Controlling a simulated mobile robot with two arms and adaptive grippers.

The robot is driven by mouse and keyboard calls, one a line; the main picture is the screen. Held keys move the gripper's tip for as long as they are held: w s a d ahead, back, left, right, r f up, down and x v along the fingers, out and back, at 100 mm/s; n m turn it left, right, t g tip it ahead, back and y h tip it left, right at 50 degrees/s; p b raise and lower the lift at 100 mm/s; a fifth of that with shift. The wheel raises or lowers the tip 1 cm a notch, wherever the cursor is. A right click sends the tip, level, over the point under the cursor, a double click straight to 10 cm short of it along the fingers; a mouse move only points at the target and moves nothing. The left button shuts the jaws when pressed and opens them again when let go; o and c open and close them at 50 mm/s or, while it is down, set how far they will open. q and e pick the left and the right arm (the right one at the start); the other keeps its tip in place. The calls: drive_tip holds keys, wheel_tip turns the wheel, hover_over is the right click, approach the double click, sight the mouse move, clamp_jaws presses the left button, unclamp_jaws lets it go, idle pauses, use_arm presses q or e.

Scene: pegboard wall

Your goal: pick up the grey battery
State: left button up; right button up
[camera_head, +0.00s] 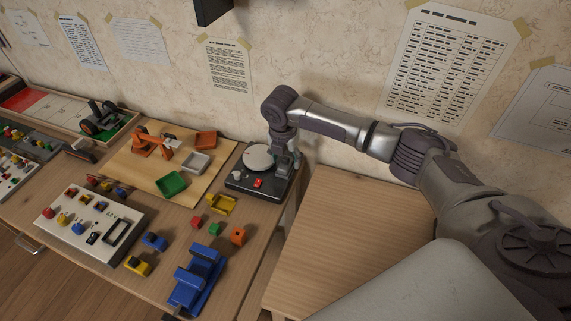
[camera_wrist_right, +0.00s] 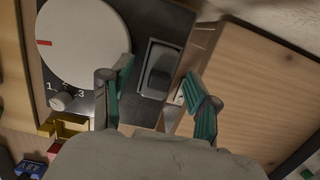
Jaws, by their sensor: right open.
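A dark grey rounded block (camera_wrist_right: 160,78), apparently the grey battery, sits in a pale-framed recess on the dark device (camera_wrist_right: 172,32) beside the white dial in the right wrist view. I cannot be sure from its shape alone that it is the battery. My right gripper (camera_wrist_right: 160,72) is open and empty, with a green-padded finger to either side of the block in that view. In the head view my right gripper (camera_head: 285,163) is over the right part of the device (camera_head: 243,184) and hides the block. My left gripper is not in view.
A board with green (camera_head: 171,184), grey and orange trays lies left. A blue fixture (camera_head: 197,278) and small coloured blocks stand in front. The right wooden surface (camera_head: 335,225) is bare.

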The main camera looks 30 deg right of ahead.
clamp_jaws()
idle(0.3)
drive_tip(key=shift+r, duration=0.1)
